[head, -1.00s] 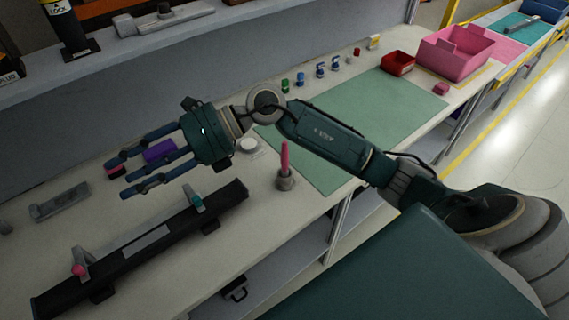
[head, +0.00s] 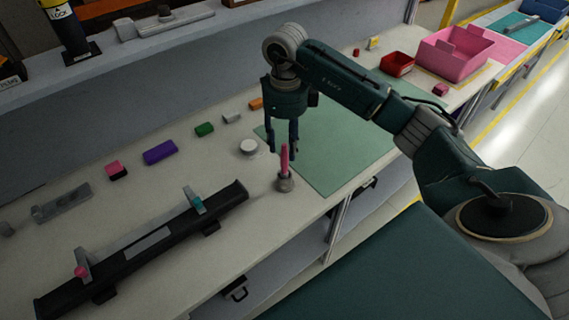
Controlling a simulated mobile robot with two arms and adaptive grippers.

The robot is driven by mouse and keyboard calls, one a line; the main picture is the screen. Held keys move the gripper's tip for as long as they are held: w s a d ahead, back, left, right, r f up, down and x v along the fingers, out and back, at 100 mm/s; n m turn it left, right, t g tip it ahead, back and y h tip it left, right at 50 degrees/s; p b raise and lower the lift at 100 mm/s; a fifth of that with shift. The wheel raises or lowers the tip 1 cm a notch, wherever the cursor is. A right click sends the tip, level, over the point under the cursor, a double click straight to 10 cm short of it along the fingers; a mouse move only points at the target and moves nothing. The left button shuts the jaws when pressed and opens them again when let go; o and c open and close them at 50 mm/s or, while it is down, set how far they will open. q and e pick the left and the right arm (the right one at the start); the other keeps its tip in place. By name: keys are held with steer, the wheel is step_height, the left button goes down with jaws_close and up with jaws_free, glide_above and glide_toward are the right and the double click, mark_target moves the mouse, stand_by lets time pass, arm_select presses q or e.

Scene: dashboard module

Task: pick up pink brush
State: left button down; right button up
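The pink brush (head: 285,161) stands upright in a small round grey holder (head: 285,184) on the bench, near its front edge. My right gripper (head: 283,153) points straight down above the holder. Its fingers are spread, with a gap between them, and the brush's upper end shows between the fingertips. I cannot tell whether any finger touches the brush. My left gripper is not in view.
A long black module (head: 150,245) lies to the left of the holder. A white disc (head: 249,147), a purple block (head: 160,152) and a green block (head: 204,129) lie behind. A green mat (head: 335,150) lies to the right.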

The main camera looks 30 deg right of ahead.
mark_target(284, 157)
steer(key=shift+s+f+p, duration=0.1)
steer(key=shift+f+p, duration=0.2)
steer(key=f+p, duration=0.2)
steer(key=f, duration=0.1)
steer(key=shift+a+f, duration=0.2)
steer(key=shift+f, duration=0.65)
jaws_close()
